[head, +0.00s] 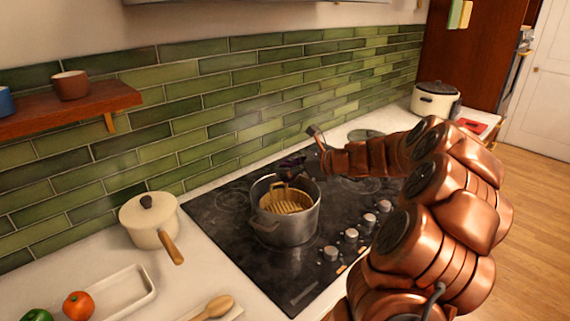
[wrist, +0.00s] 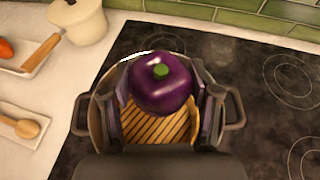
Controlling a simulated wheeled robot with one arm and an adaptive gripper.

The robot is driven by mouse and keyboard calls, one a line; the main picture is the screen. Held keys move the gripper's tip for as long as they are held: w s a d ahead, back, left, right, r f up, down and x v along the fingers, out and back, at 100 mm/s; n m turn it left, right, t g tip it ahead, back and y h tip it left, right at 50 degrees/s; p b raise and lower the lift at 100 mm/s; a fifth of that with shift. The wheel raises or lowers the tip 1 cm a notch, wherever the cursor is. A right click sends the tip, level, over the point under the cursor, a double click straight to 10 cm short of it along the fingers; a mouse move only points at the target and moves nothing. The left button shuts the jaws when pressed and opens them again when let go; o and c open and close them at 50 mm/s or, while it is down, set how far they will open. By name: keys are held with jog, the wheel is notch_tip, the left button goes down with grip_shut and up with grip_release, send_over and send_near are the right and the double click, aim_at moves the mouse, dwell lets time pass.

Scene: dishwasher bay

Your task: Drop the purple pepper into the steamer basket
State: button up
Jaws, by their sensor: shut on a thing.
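The purple pepper (wrist: 160,84), with a green stem, is between the two fingers of my gripper (wrist: 162,95) in the wrist view. My gripper is shut on it and holds it above the steamer basket. In the head view my gripper (head: 292,165) is over the back of the pot, and the pepper is a small dark shape that is hard to make out. The slatted steamer basket (head: 284,201) sits inside the steel pot (head: 291,230) on the cooktop. It also shows below the pepper in the wrist view (wrist: 150,127), partly hidden by pepper and fingers.
A cream saucepan (head: 150,222) stands left of the black cooktop (head: 215,205). A white tray (head: 115,295) by a red tomato (head: 78,305) and a wooden spoon (head: 212,307) lie in front. A cream pot (head: 435,100) stands at the far right. A shelf (head: 100,107) is on the wall.

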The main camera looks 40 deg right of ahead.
aim_at(290, 184)
jog(key=shift+s+f+b, duration=0.1)
jog(key=shift+f+b, duration=2.85)
jog(key=shift+b, duration=0.15)
jog(key=o, duration=1.3)
jog(key=v, duration=1.2)
